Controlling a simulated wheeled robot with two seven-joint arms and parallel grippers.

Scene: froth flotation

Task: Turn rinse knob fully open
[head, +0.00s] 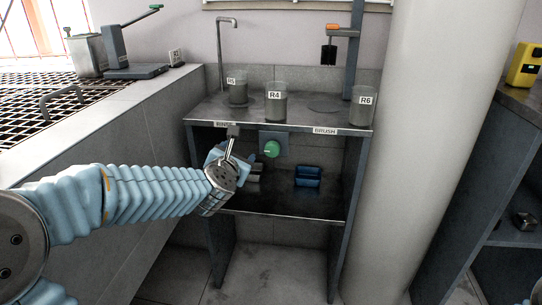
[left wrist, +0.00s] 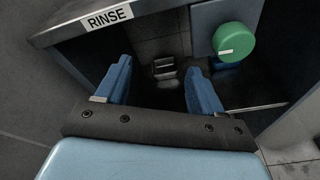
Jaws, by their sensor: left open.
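The rinse knob is a round green knob (head: 271,149) on a small panel under the tabletop, right of the RINSE label (head: 226,125). In the left wrist view the green knob (left wrist: 234,42) sits at upper right, with a white mark on its face. My left gripper (head: 236,140) is left of the knob in the head view, apart from it. In the left wrist view its two blue fingers (left wrist: 158,85) are spread with nothing between them, and the knob lies beyond the right finger. My right gripper is not in view.
Beakers R5 (head: 238,92), R4 (head: 275,100) and R6 (head: 362,105) stand on the tabletop (head: 205,108). A blue holder (head: 308,176) rests on the lower shelf (head: 325,205). A thick white column (head: 430,140) stands at right. The tabletop's front edge is close above my left gripper.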

